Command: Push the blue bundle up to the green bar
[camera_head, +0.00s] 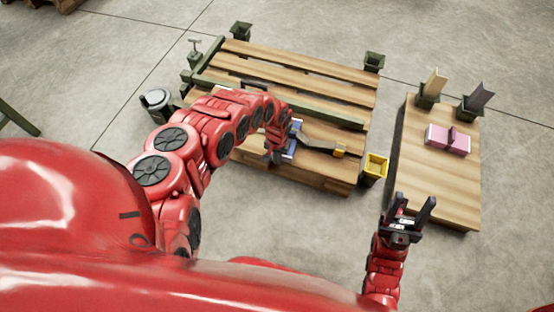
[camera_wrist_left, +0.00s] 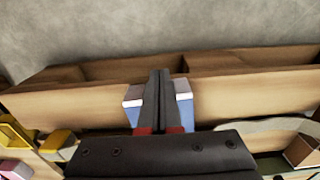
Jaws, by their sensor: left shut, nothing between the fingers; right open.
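The blue bundle (camera_head: 297,126) lies on the slatted wooden table, partly hidden by my left gripper (camera_head: 279,158). A dark green bar (camera_head: 335,117) runs across the table on the far side of the bundle; the arm hides part of the space between them. My left gripper's fingers are shut and empty. In the left wrist view the shut fingers (camera_wrist_left: 160,75) stand in front of the bundle (camera_wrist_left: 185,112), whose blue sides and pale band show on both sides of them; contact cannot be told. My right gripper (camera_head: 413,205) is open and empty, in front of the right-hand table.
The slatted table (camera_head: 300,66) has another green rail (camera_head: 208,62) at its left end. A dark strap-like piece and a small yellow block (camera_head: 340,150) lie right of the bundle. A yellow bin (camera_head: 376,166) stands at the right edge. A pink bundle (camera_head: 436,136) lies on the right-hand table (camera_head: 425,185).

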